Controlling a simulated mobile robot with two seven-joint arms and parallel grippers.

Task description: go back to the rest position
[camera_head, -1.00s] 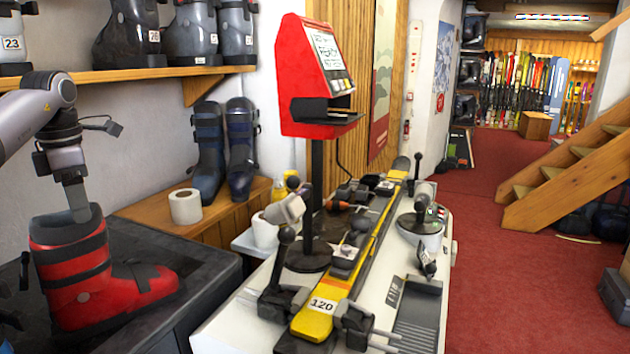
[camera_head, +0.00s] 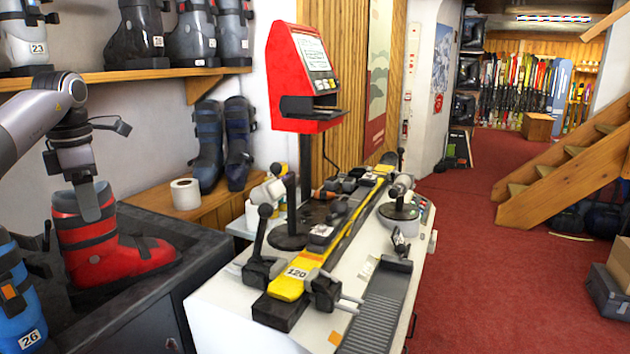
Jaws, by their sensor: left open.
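My left gripper (camera_head: 88,203) comes in from the left and points down at the upper cuff of the red ski boot (camera_head: 88,245). Its visible finger overlaps the boot's top; I cannot tell whether it touches. The red boot stands upright on the dark counter (camera_head: 150,289), toe to the right. My right gripper is not in view.
A yellow ski numbered 120 (camera_head: 286,286) lies on the white bench (camera_head: 223,325), with a red terminal (camera_head: 300,75) on a post behind it. A blue boot (camera_head: 20,300) stands at the lower left. Wooden stairs (camera_head: 560,165) rise at the right. The red carpet (camera_head: 490,280) is mostly clear.

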